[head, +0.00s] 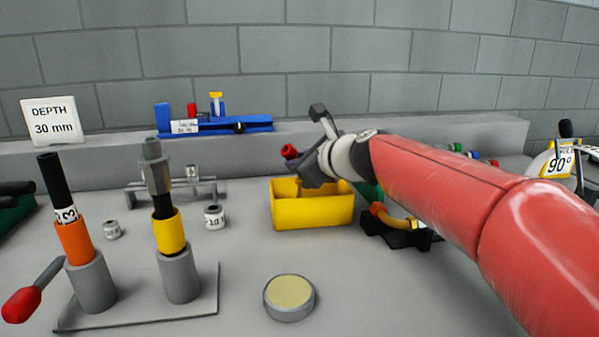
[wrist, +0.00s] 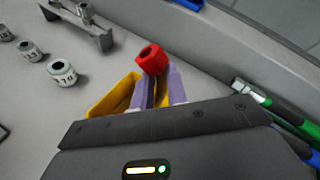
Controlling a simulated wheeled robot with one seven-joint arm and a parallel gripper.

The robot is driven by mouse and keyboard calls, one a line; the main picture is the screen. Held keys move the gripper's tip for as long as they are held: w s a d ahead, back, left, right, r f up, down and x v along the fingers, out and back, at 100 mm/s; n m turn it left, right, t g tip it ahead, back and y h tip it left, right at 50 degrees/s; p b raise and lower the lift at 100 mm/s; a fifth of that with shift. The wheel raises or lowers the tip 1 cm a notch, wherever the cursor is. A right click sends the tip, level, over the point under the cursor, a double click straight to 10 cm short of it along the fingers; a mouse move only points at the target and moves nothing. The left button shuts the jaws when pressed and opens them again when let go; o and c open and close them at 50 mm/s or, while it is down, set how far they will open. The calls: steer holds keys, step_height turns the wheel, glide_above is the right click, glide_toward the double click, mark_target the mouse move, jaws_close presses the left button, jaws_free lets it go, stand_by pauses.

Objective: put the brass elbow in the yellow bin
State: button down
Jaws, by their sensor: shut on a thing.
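My gripper (head: 306,168) is shut on a small red hollow fitting (wrist: 151,60), whose red end (head: 289,151) also shows in the head view. The rest of the fitting is hidden, and no brass colour shows on it. The fitting is held above the yellow bin (head: 313,212), near its back edge in the head view. In the wrist view the bin (wrist: 108,98) lies below and behind the purple fingers. A curved brass-coloured piece (head: 398,220) with an orange end lies on a black block right of the bin, partly hidden by my arm.
A round pad (head: 290,297) with a yellow top lies in front of the bin. Two upright tools stand in grey sockets (head: 179,275) at left. A blue fixture (head: 240,123) sits on the back ledge. Small marked cylinders (head: 214,217) stand left of the bin. Green-handled tools (wrist: 290,125) lie right.

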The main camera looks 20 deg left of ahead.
steer(key=shift+f, duration=0.9)
steer(key=shift+f+b, duration=0.65)
steer(key=shift+b, duration=0.05)
steer(key=c, duration=1.4)
jaws_free()
steer(key=shift+f, duration=0.15)
